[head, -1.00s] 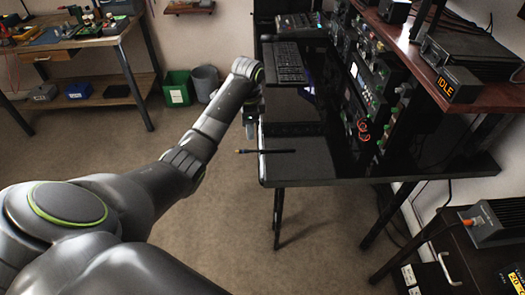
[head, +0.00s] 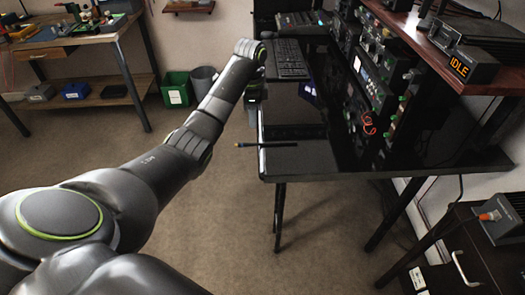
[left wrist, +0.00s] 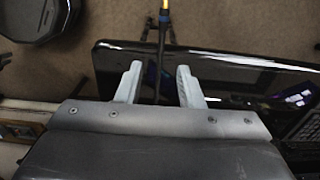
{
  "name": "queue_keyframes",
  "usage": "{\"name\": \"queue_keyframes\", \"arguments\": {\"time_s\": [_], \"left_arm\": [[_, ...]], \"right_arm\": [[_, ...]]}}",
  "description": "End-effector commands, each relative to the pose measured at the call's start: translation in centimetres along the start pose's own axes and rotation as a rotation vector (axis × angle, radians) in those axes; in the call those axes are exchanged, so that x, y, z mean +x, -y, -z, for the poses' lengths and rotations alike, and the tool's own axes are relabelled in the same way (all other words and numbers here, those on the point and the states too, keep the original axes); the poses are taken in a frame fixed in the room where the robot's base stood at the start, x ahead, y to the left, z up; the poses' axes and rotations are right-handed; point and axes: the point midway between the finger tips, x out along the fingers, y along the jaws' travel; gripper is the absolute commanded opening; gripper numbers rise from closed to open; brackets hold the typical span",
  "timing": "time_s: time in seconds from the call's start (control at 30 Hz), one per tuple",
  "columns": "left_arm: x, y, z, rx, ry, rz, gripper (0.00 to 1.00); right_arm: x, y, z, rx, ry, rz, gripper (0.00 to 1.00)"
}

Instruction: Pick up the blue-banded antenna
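The antenna (head: 268,144) is a thin black rod lying on the black desk near its front left corner. Its left end, with a gold tip and a small blue band, sticks out past the desk edge. In the left wrist view the antenna (left wrist: 162,40) runs from the top edge toward the gap between the fingers. My left gripper (left wrist: 158,84) is open, with two pale fingers apart and the rod lined up between them; no contact shows. In the head view the left gripper (head: 254,97) is small and partly hidden by its wrist, above the desk's left edge. My right gripper is not in view.
The black desk (head: 350,160) holds a keyboard (head: 286,58) at the back and a rack of radio gear (head: 375,75) on the right. A shelf with an IDLE display (head: 458,66) overhangs at right. Green and grey bins (head: 177,90) stand on the floor behind.

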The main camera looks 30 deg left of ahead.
Motion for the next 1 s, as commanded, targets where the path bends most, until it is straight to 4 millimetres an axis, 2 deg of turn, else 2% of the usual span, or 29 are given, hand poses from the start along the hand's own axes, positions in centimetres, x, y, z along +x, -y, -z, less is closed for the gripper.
{"name": "queue_keyframes", "arguments": {"time_s": [0.03,0.2,0.47,0.7,0.83,1.0], "left_arm": [[1.2,0.0,0.0,0.0,0.0,-0.002,0.34],[3.9,0.0,0.0,0.0,0.001,-0.002,0.34],[5.8,0.0,0.0,0.0,0.001,-0.002,0.34],[9.4,0.2,0.0,0.0,0.001,-0.003,0.34],[10.3,0.2,0.0,0.0,0.001,-0.001,0.34],[10.4,0.2,0.0,0.0,0.001,0.0,0.34]], "right_arm": [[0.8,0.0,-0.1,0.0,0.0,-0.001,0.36],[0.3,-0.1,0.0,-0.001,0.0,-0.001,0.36],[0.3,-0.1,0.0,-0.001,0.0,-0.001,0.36],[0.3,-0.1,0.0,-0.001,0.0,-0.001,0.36],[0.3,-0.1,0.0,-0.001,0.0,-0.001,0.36],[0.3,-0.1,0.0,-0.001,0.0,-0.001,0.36]]}}
